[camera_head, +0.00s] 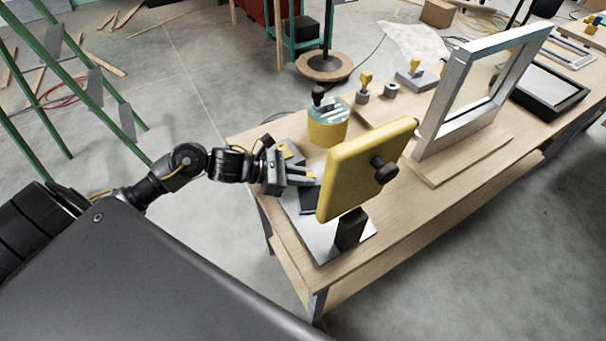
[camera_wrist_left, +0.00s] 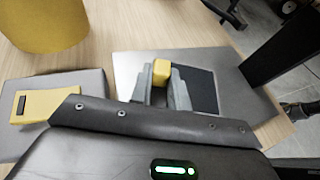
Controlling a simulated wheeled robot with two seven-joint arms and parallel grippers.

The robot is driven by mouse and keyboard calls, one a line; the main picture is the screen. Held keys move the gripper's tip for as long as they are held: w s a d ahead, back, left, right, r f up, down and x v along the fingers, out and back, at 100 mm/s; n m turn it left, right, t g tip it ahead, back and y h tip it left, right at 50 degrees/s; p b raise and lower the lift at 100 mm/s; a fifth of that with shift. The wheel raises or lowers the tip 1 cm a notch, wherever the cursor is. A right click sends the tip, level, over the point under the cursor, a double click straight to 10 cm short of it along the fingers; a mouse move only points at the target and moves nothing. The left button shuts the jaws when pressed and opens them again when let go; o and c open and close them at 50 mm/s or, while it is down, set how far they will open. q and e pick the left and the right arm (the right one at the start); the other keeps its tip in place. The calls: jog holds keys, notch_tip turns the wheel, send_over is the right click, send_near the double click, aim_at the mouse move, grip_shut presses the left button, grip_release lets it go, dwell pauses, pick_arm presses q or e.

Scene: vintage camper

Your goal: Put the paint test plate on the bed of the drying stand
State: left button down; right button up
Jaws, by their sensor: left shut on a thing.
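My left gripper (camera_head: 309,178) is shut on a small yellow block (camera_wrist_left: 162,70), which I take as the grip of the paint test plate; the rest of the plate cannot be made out. The drying stand has a grey metal base (camera_head: 322,240), a black post (camera_head: 350,230) and a large tilted yellow panel (camera_head: 365,168) with a black knob. A dark square bed (camera_wrist_left: 203,90) lies on the base. In the wrist view my fingers are over the base, beside the dark bed; their height cannot be told. The yellow panel stands just right of the gripper in the head view. My right gripper is not in view.
A yellow round tub (camera_head: 327,128) stands behind the gripper, with a grey block with a yellow top (camera_wrist_left: 50,105) near it. A large upright metal frame (camera_head: 475,95) stands further right on the wooden table (camera_head: 410,215). Bare tabletop lies in front of it.

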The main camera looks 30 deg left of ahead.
pick_arm(q)
jog(key=shift+f, duration=0.1)
jog(key=c, duration=1.8)
grip_release()
jog(key=o, duration=0.5)
jog(key=shift+r, duration=0.2)
jog(key=shift+s+a, duration=0.1)
jog(key=shift+a, duration=0.1)
jog(key=b+v, duration=0.2)
jog(key=v, duration=0.8)
jog(key=shift+s+a+b, duration=0.1)
jog(key=shift+s+b, duration=0.1)
jog(key=shift+b, duration=0.15)
jog(key=shift+s+a+r, duration=0.3)
jog(key=shift+a, duration=0.1)
